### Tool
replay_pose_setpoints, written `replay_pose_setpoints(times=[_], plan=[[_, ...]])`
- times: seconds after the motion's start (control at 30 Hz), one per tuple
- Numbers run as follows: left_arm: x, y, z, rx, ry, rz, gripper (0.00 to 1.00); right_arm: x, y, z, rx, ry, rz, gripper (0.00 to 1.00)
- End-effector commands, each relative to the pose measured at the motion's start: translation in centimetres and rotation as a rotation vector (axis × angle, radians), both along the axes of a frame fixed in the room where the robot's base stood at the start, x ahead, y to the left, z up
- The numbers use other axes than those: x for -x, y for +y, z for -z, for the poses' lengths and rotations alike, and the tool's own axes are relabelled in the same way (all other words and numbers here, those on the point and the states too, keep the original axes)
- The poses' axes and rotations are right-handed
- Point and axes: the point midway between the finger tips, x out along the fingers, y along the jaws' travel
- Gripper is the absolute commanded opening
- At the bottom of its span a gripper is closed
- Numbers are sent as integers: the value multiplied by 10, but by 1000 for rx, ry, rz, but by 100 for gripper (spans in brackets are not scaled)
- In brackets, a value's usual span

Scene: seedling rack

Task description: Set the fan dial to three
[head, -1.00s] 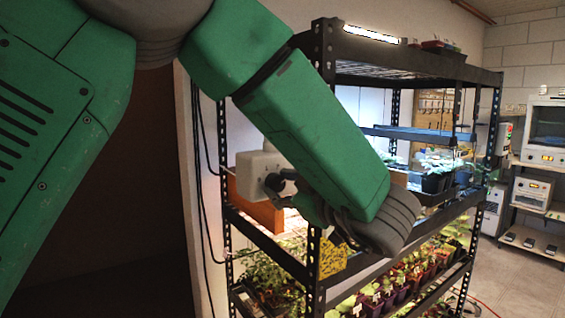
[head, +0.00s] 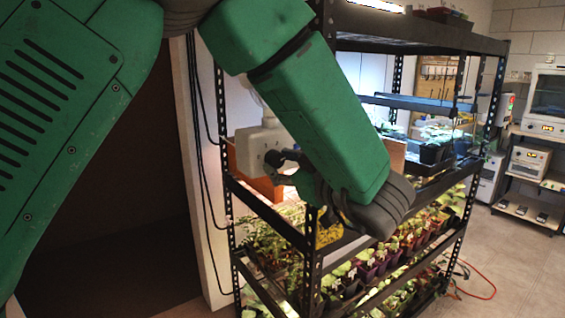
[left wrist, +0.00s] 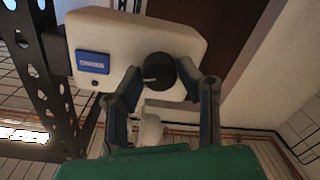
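The fan controller is a pale box (left wrist: 110,35) with a small blue display (left wrist: 93,62) and a round black dial (left wrist: 159,71). The display's characters are too small to read. A light mark on the dial points roughly left. The box also shows in the head view (head: 249,150), at the near left post of the rack. My left gripper (left wrist: 161,77) is open, one finger on each side of the dial. I cannot tell whether the fingertips touch it. In the head view my left gripper (head: 288,166) is beside the box, partly hidden by my arm. My right gripper is not visible.
The black metal rack (head: 268,226) holds several seedling pots (head: 370,268) and trays. Its perforated post stands close to the box. Black cables (head: 197,170) run down the wall on the left. A red cable (head: 478,283) lies on the open floor to the right.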

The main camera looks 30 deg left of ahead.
Motion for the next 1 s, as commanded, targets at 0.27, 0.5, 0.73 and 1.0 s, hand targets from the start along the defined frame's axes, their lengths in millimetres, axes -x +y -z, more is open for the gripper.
replay_pose_setpoints(times=[0.27,0.5,0.73,1.0], plan=[[1,0,0,-2,-1,0,50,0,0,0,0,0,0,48],[5,-13,-2,-5,-4,1,50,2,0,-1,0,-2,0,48],[20,-58,-2,-5,-2,4,50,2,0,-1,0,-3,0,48],[35,-102,-1,-2,0,1,50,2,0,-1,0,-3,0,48]])
